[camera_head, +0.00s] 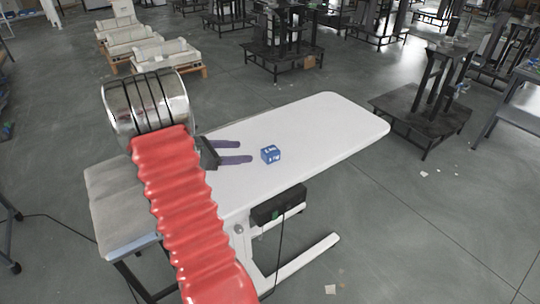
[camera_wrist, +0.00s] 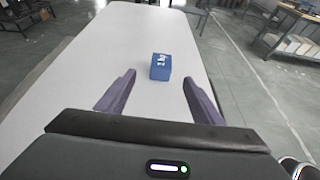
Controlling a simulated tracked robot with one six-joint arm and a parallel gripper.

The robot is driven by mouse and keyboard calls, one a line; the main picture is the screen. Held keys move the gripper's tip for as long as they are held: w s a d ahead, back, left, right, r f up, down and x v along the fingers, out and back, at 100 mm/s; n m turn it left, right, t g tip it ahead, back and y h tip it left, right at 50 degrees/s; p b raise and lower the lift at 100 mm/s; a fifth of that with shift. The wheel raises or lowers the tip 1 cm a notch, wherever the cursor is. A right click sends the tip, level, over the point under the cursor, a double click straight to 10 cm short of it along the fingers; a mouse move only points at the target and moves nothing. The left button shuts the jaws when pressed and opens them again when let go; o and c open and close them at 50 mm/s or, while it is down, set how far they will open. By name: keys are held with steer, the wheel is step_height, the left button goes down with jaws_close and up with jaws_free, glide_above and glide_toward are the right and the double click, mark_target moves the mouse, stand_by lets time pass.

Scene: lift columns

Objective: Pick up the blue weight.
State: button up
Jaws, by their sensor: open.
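The blue weight (camera_head: 270,154) is a small blue block with white markings, resting on the white tabletop (camera_head: 320,122). The fingers also show in the wrist view (camera_wrist: 160,77). The block appears apart from both fingers.
A black control box (camera_head: 278,206) hangs under the table's near edge. A dark stand (camera_head: 424,105) is on the floor to the right. White items on pallets (camera_head: 165,55) stand at the back left. The tabletop around and beyond the block is clear.

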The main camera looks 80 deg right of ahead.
mark_target(269, 150)
steer(key=shift+d, duration=0.1)
steer(key=x, duration=0.8)
steer(key=shift+s+d+f, duration=0.1)
steer(key=shift+s+f, duration=0.05)
steer(key=shift+s, duration=0.05)
steer(key=shift+s+d, duration=0.1)
steer(key=shift+x, duration=2.45)
steer(key=shift+s, duration=0.15)
steer(key=shift+c, duration=0.5)
jaws_close()
